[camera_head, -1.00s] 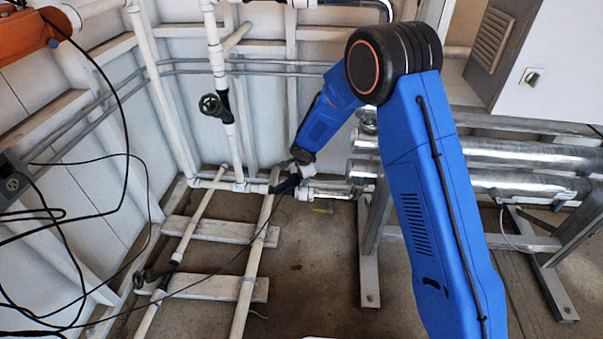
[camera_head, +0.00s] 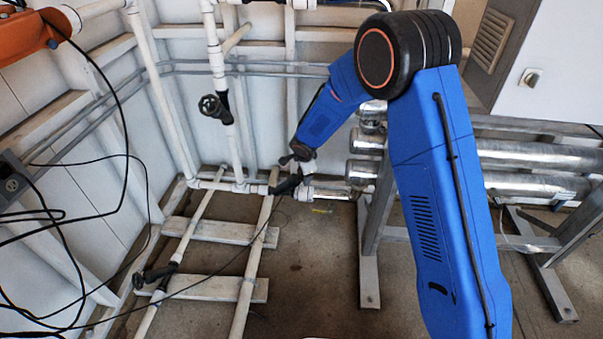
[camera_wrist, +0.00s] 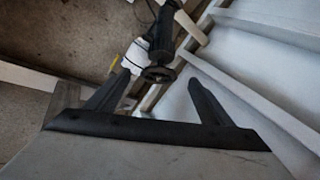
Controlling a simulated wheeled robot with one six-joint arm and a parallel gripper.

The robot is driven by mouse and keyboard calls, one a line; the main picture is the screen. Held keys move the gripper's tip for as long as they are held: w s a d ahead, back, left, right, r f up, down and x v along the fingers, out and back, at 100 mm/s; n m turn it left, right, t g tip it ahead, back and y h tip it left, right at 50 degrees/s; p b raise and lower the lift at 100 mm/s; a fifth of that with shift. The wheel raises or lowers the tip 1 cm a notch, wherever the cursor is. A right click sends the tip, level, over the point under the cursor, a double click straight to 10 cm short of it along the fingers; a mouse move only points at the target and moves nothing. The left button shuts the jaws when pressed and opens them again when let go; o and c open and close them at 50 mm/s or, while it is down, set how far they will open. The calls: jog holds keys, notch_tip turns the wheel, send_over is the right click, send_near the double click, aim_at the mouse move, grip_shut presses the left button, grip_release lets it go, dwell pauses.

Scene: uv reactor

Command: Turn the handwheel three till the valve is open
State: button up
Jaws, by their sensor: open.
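A dark handwheel valve (camera_head: 286,186) sits on the white pipe near the floor, by the back wall. My gripper (camera_head: 287,160) is just above it in the head view, small and partly merged with dark parts. In the wrist view a black handwheel (camera_wrist: 158,74) on a black valve body lies between my two fingertips (camera_wrist: 158,81). The fingers are apart on either side, and I see no clear contact. Another dark handwheel (camera_head: 211,106) is on the upright white pipe, and one (camera_head: 152,274) is on the lower left pipe. No number shows on any wheel.
Silver pipes (camera_head: 530,153) on a metal frame stand to the right of the arm. White boards (camera_head: 222,231) cross under the floor pipes. Black cables (camera_head: 122,130) hang at the left, and one runs across the floor pipes. Bare floor (camera_head: 310,285) lies in front.

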jog(key=v, duration=1.3)
jog(key=shift+s, duration=0.15)
jog(key=shift+r, duration=0.15)
jog(key=shift+c, duration=0.6)
